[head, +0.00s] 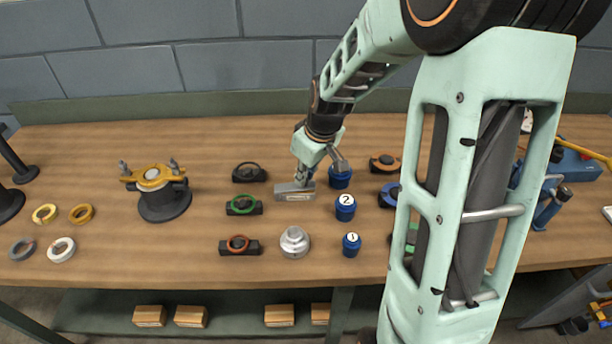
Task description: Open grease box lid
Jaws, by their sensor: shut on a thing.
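A small grey metal box with a pale label on its front, which looks like the grease box (295,195), sits on the workbench near the middle in the head view. My gripper (304,180) points down at the top of this box, at its right half. The gripper is shut on what looks like the box's lid. The fingers and wrist cover part of the top, so I cannot tell whether the lid is raised.
Blue numbered jars (345,207) stand close to the right. A silver round part (295,242) is in front. Black holders with rings (243,205) are to the left, and a casing with a yellow top (163,192) stands farther left. Bare bench (110,150) lies at the back left.

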